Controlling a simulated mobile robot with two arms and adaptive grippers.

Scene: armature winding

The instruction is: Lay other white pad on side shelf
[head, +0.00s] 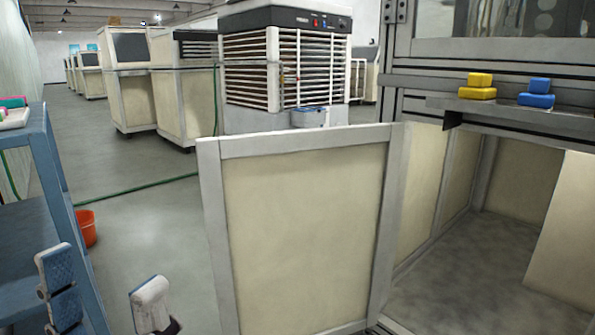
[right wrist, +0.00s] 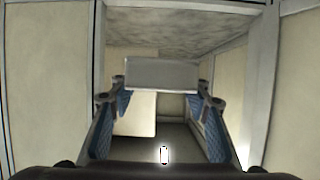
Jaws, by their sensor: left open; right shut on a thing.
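My right gripper (right wrist: 162,92) shows only in the right wrist view. Its two blue-padded fingers are shut on a pale, flat rectangular piece, which looks like the white pad (right wrist: 162,74). In the head view my left gripper (head: 104,275) is at the bottom left, its two fingers wide apart with nothing between them. It is beside a blue shelf unit (head: 32,165) on the left edge. I cannot tell whether this is the side shelf. A metal ledge (head: 440,103) on the machine at right holds a yellow pad pair (head: 478,86) and a blue pad pair (head: 538,94).
An open cabinet door panel (head: 305,235) stands mid-view, beside the cabinet's open interior (head: 470,265). A white tray (head: 15,118) with pink and green pieces sits on the blue unit. An orange bucket (head: 86,228) and green hose (head: 150,186) are on the floor.

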